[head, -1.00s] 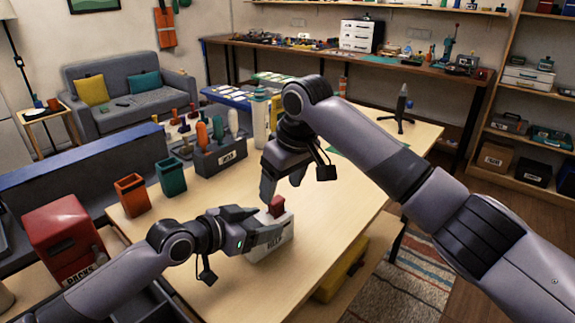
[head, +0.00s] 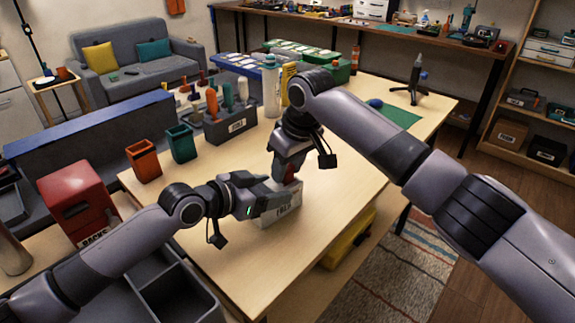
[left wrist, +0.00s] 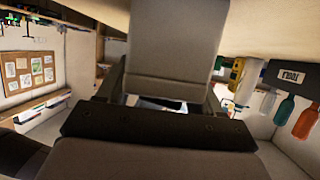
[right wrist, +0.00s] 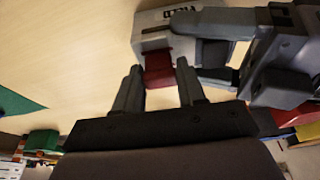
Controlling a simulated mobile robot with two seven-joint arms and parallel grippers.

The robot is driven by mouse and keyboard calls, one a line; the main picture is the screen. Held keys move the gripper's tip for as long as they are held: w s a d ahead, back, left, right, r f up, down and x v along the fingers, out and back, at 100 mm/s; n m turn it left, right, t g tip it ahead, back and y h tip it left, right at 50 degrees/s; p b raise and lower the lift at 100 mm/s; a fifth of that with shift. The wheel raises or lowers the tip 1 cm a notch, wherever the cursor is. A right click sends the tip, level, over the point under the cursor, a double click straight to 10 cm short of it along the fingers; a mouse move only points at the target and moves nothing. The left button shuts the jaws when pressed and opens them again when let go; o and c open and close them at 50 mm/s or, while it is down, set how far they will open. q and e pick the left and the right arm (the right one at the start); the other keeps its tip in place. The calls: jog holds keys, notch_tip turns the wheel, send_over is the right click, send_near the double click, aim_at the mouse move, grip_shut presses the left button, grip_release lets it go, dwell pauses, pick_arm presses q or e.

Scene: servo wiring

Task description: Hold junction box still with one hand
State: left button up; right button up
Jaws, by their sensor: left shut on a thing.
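The junction box, a pale box (head: 287,209) with a dark-lettered label, stands on the wooden table (head: 225,265). It fills the space between the fingers in the left wrist view (left wrist: 178,40) and also shows in the right wrist view (right wrist: 150,22). My left gripper (head: 265,190) is shut on the box from the left. A red part (right wrist: 158,72) sits on the box. My right gripper (right wrist: 158,82) points down above the box, its fingers apart on either side of the red part. Whether they touch it, I cannot tell.
An orange bin (head: 144,162) and a teal bin (head: 181,143) stand at the table's left, near a grey tool holder (head: 230,125). A green mat (head: 398,115) and small tripod (head: 415,80) are at the back right. The table's front is clear.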

jog(key=shift+c, duration=1.4)
jog(key=shift+r, duration=0.1)
jog(key=shift+r, duration=1.55)
jog(key=shift+r, duration=1.9)
pick_arm(q)
jog(key=o, duration=1.3)
